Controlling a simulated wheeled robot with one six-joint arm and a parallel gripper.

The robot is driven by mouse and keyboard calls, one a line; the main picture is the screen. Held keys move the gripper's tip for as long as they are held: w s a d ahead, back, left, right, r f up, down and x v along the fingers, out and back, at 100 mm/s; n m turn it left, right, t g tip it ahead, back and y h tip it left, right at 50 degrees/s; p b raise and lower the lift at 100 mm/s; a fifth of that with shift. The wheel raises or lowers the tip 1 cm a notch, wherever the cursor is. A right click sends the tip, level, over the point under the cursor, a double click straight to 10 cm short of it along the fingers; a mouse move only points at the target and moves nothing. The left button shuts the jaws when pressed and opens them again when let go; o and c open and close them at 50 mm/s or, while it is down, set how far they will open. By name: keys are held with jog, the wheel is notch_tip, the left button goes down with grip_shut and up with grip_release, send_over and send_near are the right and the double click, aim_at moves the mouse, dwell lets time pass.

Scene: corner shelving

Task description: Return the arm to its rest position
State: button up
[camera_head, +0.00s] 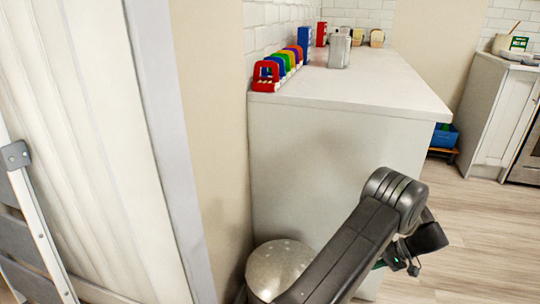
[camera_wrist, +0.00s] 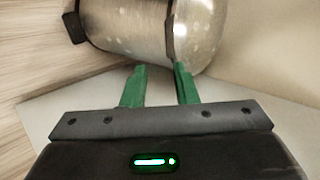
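My arm (camera_head: 350,250) reaches up from the bottom of the head view and bends at the elbow. My gripper hangs beyond the bend and is mostly hidden there. In the wrist view, my gripper (camera_wrist: 158,80) shows two green fingers with a clear gap between them. It is open and I see nothing held. A round metal bin (camera_wrist: 125,25) lies just beyond the fingertips in the wrist view; I cannot tell how far off it is. The same bin shows its domed lid in the head view (camera_head: 278,266), beside my arm.
A white counter (camera_head: 345,95) stands ahead, with several coloured holders (camera_head: 268,76) and a metal toaster (camera_head: 339,51) on it. A wall and pale panel (camera_head: 90,150) are close on the left. Wooden floor (camera_head: 470,235) is open on the right. A blue crate (camera_head: 444,136) stands farther back.

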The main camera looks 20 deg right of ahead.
jog(key=b+x, duration=0.2)
jog(key=x, duration=0.7)
jog(key=shift+f, duration=0.25)
jog(key=shift+w+a+r, duration=0.1)
jog(key=shift+a, duration=0.05)
